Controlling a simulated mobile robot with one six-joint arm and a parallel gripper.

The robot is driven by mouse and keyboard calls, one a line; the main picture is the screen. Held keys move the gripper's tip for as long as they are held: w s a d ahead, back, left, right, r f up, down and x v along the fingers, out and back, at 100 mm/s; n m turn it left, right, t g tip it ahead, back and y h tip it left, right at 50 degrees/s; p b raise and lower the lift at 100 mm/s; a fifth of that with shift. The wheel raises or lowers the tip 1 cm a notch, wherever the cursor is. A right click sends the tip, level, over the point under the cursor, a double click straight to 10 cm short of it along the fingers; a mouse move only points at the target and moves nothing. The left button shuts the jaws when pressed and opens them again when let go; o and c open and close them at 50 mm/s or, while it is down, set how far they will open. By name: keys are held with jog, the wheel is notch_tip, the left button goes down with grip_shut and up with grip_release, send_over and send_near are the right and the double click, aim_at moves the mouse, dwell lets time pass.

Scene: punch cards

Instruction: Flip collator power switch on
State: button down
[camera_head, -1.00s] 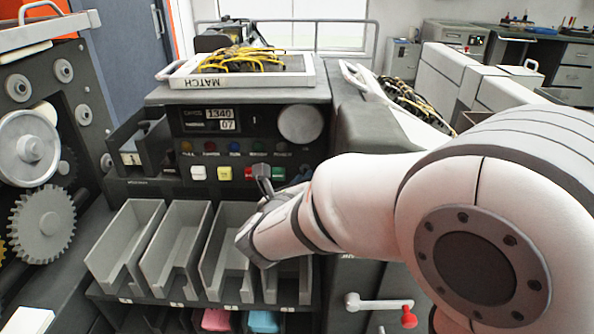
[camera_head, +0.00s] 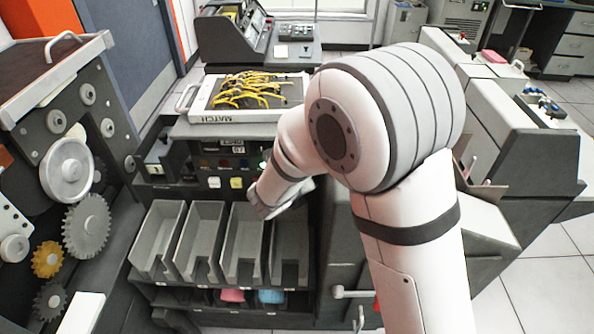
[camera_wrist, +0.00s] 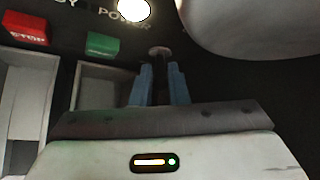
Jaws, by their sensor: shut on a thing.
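The collator (camera_head: 190,130) is a dark machine with a control panel, seen in the head view. In the wrist view, the blue fingers of my gripper (camera_wrist: 160,88) are closed on a dark switch lever (camera_wrist: 160,70). The lever's round grey base (camera_wrist: 159,52) sits on the panel just beyond the fingertips. The word POWER is printed to its upper left, under a brightly lit lamp (camera_wrist: 133,8). In the head view, my wrist (camera_head: 268,195) covers the right end of the panel and hides the fingers and lever. The lever's exact tilt is hard to tell.
A red STOP button (camera_wrist: 26,28) and a green button (camera_wrist: 103,44) lie left of the fingers. Open grey card bins (camera_head: 158,238) stand below the panel. A MATCH plugboard with yellow cables (camera_head: 200,103) lies on top. Gears (camera_head: 87,226) are at the left.

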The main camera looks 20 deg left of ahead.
jog(key=shift+w+r+g+p, duration=0.1)
jog(key=shift+r+g+p, duration=0.45)
jog(key=shift+p, duration=1.5)
jog(key=shift+f+g+p, duration=0.35)
jog(key=shift+f+p, duration=0.05)
jog(key=shift+p, duration=0.25)
jog(key=c, duration=1.7)
grip_release()
jog(key=shift+w, duration=0.1)
jog(key=shift+r, duration=0.1)
